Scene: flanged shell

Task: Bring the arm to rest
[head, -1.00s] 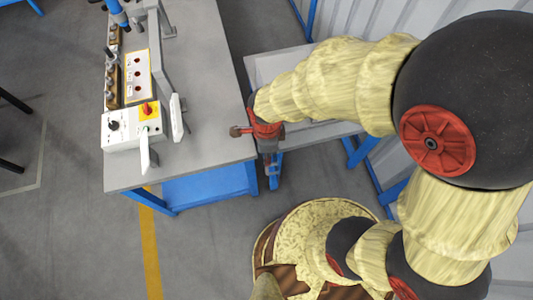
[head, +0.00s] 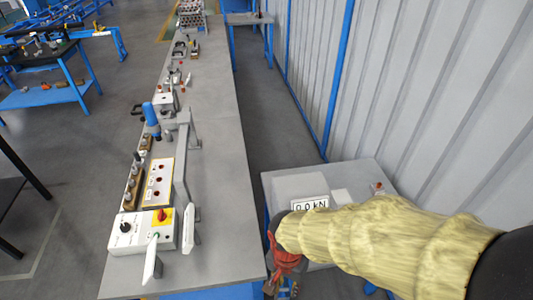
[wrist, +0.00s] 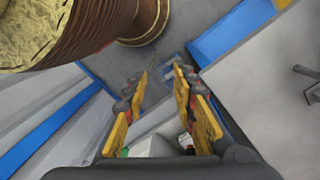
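My arm reaches in from the lower right in the head view, in a pale yellow cover. My gripper (head: 283,289) hangs at its end by the bench's near right corner, partly cut off by the bottom edge. In the wrist view the two yellow-padded fingers of my gripper (wrist: 160,72) stand apart with nothing between them. The floor shows past the fingertips.
A long grey bench (head: 222,130) carries a control box (head: 140,233) and a blue-handled press (head: 151,117). A grey side table (head: 350,172) with a "0.0 kN" display (head: 310,204) stands by my arm. A corrugated wall (head: 430,90) closes the right.

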